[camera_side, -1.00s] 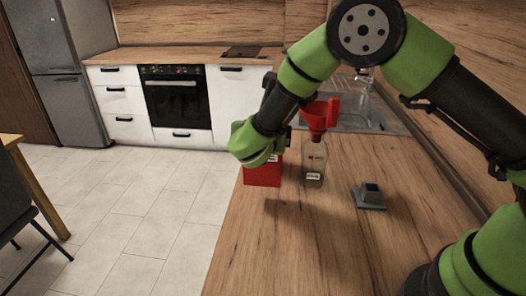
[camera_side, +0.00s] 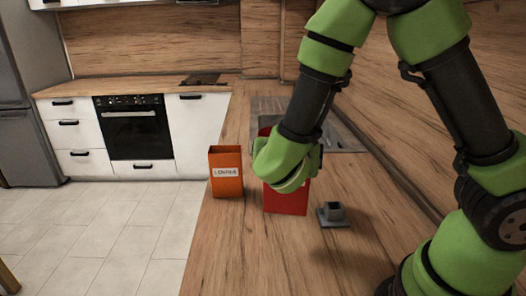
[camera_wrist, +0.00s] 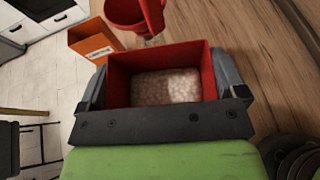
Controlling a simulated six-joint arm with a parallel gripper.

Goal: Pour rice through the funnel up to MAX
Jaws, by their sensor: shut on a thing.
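My gripper (camera_wrist: 163,88) is shut on a red open-topped box (camera_side: 287,201). In the wrist view its two dark fingers press on opposite sides of the box, and pale rice (camera_wrist: 167,87) lies inside. The box looks upright; I cannot tell whether its base touches the counter. A red funnel (camera_wrist: 124,12) with a raised side tab shows beyond the box in the wrist view. A little of the clear bottle (camera_wrist: 154,41) shows below it. In the side view my arm and the box hide the bottle, and only a bit of red funnel (camera_side: 265,131) shows. The MAX mark cannot be seen.
An orange labelled box (camera_side: 226,175) stands on the wooden counter (camera_side: 255,265), left of the red box. A small grey square holder (camera_side: 333,214) sits to its right. A sink (camera_side: 345,139) lies behind. The front counter is clear.

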